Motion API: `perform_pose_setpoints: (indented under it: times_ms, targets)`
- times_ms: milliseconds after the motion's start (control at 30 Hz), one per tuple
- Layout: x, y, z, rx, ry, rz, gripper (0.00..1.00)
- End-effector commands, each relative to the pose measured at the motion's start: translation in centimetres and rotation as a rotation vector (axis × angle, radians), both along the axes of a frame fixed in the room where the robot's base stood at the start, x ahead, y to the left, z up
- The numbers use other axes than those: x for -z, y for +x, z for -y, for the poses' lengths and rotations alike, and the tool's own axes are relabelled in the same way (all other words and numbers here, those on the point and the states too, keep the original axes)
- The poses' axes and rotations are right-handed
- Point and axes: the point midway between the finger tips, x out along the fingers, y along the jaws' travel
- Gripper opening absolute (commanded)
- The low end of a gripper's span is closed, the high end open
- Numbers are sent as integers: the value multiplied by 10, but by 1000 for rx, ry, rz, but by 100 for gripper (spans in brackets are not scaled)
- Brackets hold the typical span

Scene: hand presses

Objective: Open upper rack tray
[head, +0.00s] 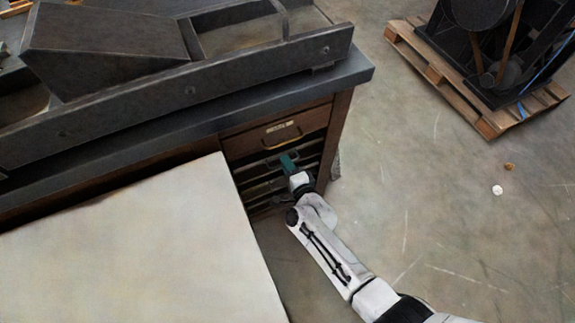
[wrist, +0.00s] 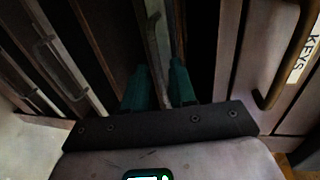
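The rack of trays (head: 262,186) is in the cabinet under the worktop, below a drawer. Its tray fronts and thin handles (wrist: 62,72) fill the left of the wrist view, which is turned on its side. My gripper (head: 289,163) is at the upper part of the rack, just under the drawer. In the wrist view its teal fingers (wrist: 160,72) stand a small gap apart, on either side of a pale bar (wrist: 157,40) that looks like the upper tray's handle or edge. Whether they press on it cannot be told. The trays look pushed in.
A drawer (head: 274,138) with a brass pull (wrist: 281,62) and a KEYS label sits right above my gripper. A large pale board or tabletop (head: 130,255) stands close to the left.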

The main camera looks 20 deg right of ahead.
Motion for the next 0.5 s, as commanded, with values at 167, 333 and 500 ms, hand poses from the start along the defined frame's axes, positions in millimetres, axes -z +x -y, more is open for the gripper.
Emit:
perform_pose_setpoints:
  times_ms: [167,333,500]
  targets:
    - [0,0,0,0,0,0,8]
    - [0,0,0,0,0,0,0]
    - [0,0,0,0,0,0,0]
